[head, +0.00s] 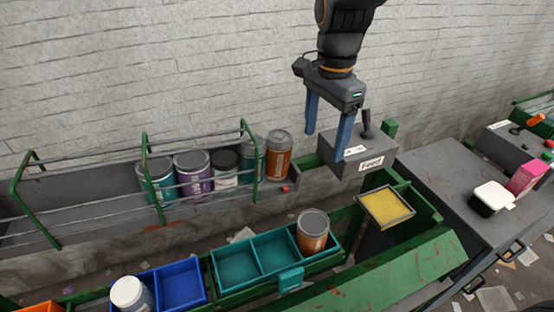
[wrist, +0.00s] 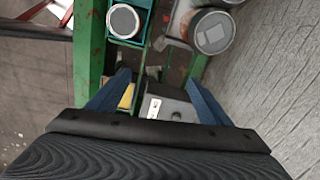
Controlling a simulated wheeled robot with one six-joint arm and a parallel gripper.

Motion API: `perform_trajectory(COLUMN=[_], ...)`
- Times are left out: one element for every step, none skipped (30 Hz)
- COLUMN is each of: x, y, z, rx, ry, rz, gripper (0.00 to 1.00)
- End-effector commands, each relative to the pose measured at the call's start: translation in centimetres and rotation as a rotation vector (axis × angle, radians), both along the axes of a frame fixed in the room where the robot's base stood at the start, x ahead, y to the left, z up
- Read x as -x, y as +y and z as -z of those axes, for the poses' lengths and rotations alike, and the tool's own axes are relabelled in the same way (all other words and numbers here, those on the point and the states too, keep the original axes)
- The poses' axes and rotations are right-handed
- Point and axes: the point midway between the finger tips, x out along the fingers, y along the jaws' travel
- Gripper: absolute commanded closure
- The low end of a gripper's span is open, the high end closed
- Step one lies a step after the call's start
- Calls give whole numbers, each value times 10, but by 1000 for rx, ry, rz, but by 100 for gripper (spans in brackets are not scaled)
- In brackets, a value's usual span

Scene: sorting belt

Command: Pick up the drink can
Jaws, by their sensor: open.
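Several cans stand in a row on the grey belt. An orange-brown can (head: 278,158) is at the right end, with a green can (head: 252,158), a dark-topped can (head: 225,170), a purple can (head: 194,174) and a teal can (head: 157,180) to its left. Another orange-brown can (head: 312,232) stands upright in a teal bin. I cannot tell which is the drink can. My gripper (head: 325,145) is open and empty, pointing down right of the row, near the Feed box. In the wrist view, a grey-lidded can (wrist: 212,32) shows ahead, beyond the fingertips (wrist: 158,78).
Green rails (head: 146,175) and wires run along the belt's near side. The grey Feed box (head: 358,150) with a lever is close to my gripper. A blue bin (head: 181,287) holds a white-lidded can (head: 130,295). A yellow pad (head: 386,207) lies at the right. The brick wall is behind.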

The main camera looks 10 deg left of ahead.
Motion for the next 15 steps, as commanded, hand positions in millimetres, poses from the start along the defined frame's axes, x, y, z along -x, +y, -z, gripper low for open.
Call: perform_trajectory(x=[-3, -5, -5, -5, -5, -5, -4, -4, -3, -3, -3, -2, -2, -2, -1], y=[23, 34, 48, 57, 65, 76, 82, 88, 94, 97, 100, 103, 104, 105, 106], z=[-7, -12, -17, -21, -24, -29, -31, -34, -36, -38, -39, -40, -39, -38, -36], rx=[1, 2, 4, 6, 9, 11, 14, 16, 19, 19, 21, 23, 24, 24, 25], ry=[8, 14, 21, 26, 31, 35, 38, 40, 44, 45, 46, 49, 49, 50, 51], rz=[68, 117, 177, 218, 257, 303, 334, 360, 391, 411, 426, 442, 449, 456, 461], gripper=[28, 28, 28, 28, 28, 28, 28, 28, 28, 28, 28, 28, 28, 28, 28])
